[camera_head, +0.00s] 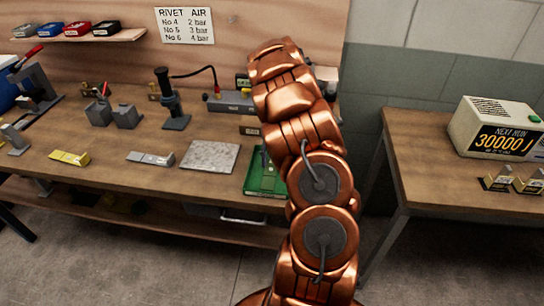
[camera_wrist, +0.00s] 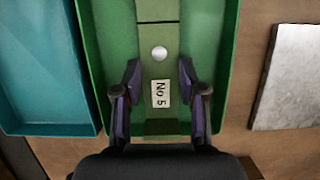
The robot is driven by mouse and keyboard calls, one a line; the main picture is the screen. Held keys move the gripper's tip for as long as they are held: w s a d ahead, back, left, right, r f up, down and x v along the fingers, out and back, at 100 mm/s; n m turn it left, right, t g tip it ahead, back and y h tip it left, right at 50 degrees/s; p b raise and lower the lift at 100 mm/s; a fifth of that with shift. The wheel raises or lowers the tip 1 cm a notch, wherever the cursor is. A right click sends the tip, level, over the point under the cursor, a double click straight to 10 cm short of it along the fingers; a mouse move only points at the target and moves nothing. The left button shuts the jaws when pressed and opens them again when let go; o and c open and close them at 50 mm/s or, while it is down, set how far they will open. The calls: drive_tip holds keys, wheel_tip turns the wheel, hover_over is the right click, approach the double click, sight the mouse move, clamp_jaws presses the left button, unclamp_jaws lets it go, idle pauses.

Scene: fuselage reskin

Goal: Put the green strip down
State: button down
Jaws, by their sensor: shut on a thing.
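The green strip (camera_wrist: 160,115) carries a white "No 5" label and a pale round dot. It shows in the wrist view between the fingers of my gripper (camera_wrist: 160,84), which is shut on it. The strip is over or inside a green tray (camera_wrist: 232,45); I cannot tell whether it touches the tray floor. In the head view the green tray (camera_head: 253,180) stands at the bench's front edge, partly hidden by my arm. My gripper and the strip are hidden there.
A teal tray (camera_wrist: 45,128) sits left of the green tray in the wrist view, and a grey metal plate (camera_wrist: 290,75) lies on the right. The plate (camera_head: 210,156) also shows in the head view. Yellow (camera_head: 69,158) and grey (camera_head: 151,158) pieces lie farther left along the bench.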

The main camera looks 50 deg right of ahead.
drive_tip(key=shift+f, duration=0.15)
drive_tip(key=c, duration=0.7)
unclamp_jaws()
drive_tip(key=shift+o, duration=0.2)
drive_tip(key=b+v, duration=0.4)
drive_tip(key=v, duration=0.8)
drive_tip(key=shift+a, duration=0.15)
